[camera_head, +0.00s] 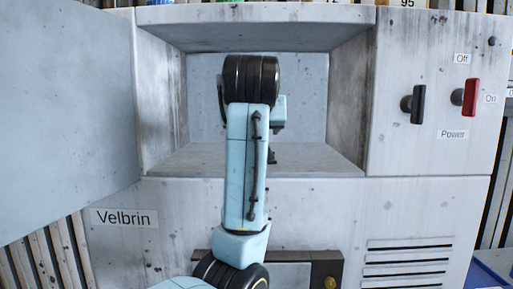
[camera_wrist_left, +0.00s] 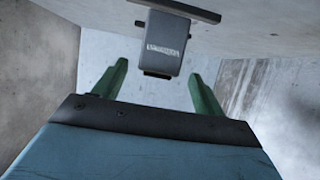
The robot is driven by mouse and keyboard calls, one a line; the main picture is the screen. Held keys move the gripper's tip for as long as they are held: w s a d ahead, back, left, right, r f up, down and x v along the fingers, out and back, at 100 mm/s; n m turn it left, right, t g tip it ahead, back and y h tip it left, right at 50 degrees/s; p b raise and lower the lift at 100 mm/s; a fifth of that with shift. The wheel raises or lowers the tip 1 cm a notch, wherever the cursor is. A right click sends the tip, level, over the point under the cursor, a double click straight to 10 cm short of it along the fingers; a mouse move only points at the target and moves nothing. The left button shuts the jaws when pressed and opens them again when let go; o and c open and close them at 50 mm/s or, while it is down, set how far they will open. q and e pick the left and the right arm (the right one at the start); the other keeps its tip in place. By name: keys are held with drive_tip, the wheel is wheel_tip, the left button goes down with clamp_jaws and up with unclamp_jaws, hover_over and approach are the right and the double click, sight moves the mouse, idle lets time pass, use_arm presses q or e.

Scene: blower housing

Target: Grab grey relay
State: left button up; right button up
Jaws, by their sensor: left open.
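The grey relay (camera_wrist_left: 164,46) shows in the left wrist view as a dark grey block with a small worn label. It sits against a dark flat strip (camera_wrist_left: 185,10) at the top of that view. My left gripper (camera_wrist_left: 158,70) is open, with its two green fingers apart on either side of the relay's lower end in the picture. I cannot tell how far the fingertips are from it, and I see no grip. In the head view my arm reaches into the open compartment and hides the relay and the fingers. My right gripper is not in view.
The compartment (camera_head: 315,160) has close side walls, a floor and a top. An open door panel (camera_head: 65,110) stands at the left. A black switch handle (camera_head: 418,104) and a red one (camera_head: 470,97) stick out at the right. Vents (camera_head: 405,262) are below.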

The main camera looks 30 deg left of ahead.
use_arm(q)
drive_tip(key=shift+a, duration=0.15)
drive_tip(key=shift+w+f, duration=0.1)
drive_tip(key=shift+w, duration=0.05)
drive_tip(key=p+x, duration=0.1)
drive_tip(key=x, duration=0.3)
drive_tip(key=shift+w+f, duration=0.2)
drive_tip(key=shift+w, duration=0.15)
drive_tip(key=shift+w+a, duration=0.1)
drive_tip(key=c, duration=1.1)
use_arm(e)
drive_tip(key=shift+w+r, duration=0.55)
